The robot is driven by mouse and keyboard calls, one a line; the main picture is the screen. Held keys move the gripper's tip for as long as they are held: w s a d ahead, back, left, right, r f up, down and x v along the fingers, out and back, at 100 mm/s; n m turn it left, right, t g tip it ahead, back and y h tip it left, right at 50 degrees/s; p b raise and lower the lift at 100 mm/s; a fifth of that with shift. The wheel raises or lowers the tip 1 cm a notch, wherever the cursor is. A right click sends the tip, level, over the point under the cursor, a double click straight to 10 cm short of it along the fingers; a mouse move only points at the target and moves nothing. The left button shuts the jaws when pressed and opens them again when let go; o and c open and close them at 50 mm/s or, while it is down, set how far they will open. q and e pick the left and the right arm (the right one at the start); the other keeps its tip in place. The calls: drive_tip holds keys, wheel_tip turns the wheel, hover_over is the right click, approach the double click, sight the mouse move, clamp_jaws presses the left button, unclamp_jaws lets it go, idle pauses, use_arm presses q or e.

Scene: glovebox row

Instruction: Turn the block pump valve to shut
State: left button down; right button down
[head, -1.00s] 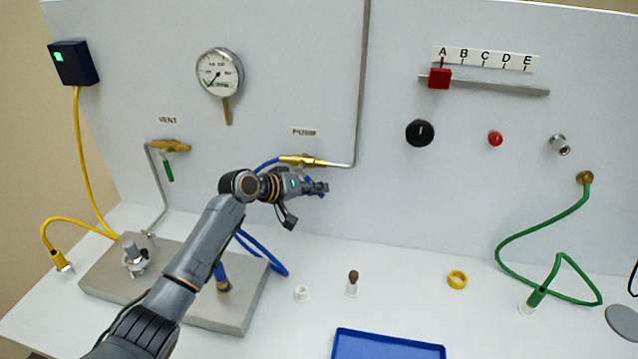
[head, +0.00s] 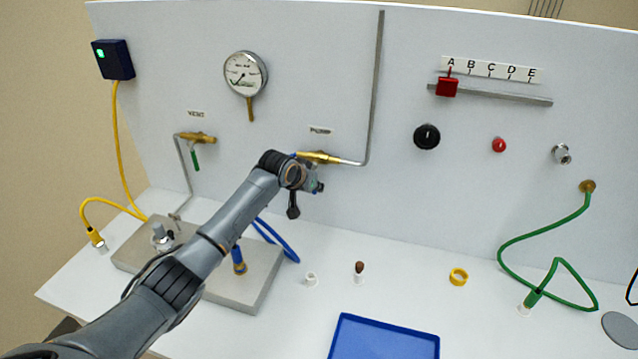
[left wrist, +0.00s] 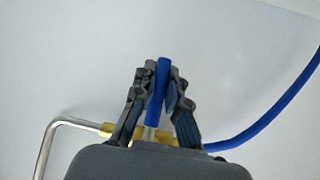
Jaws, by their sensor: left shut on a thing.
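The block pump valve (head: 320,157) is a brass fitting on the panel under the PUMP label, joined to a steel pipe on its right. In the left wrist view its brass body (left wrist: 107,129) shows behind my gripper. Its blue lever handle (left wrist: 161,80) stands square across the brass body in that view. My left gripper (left wrist: 157,72) is shut on the handle, with a finger on each side. In the head view my left gripper (head: 316,187) is just below the brass body and hides most of the handle. My right gripper is not in view.
The vent valve (head: 198,138) with a green handle is to the left, below a gauge (head: 245,74). A blue hose (head: 277,240) runs below my arm. A metal plate (head: 245,298), small parts and a blue tray (head: 385,338) are on the bench.

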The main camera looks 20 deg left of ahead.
use_arm(q)
drive_tip(key=shift+f, duration=0.1)
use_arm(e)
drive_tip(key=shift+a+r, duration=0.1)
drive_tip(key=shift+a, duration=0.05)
use_arm(q)
drive_tip(key=c, duration=1.3)
unclamp_jaws()
drive_tip(key=shift+c, duration=0.2)
drive_tip(key=shift+s+a, duration=0.1)
drive_tip(key=v, duration=1.2)
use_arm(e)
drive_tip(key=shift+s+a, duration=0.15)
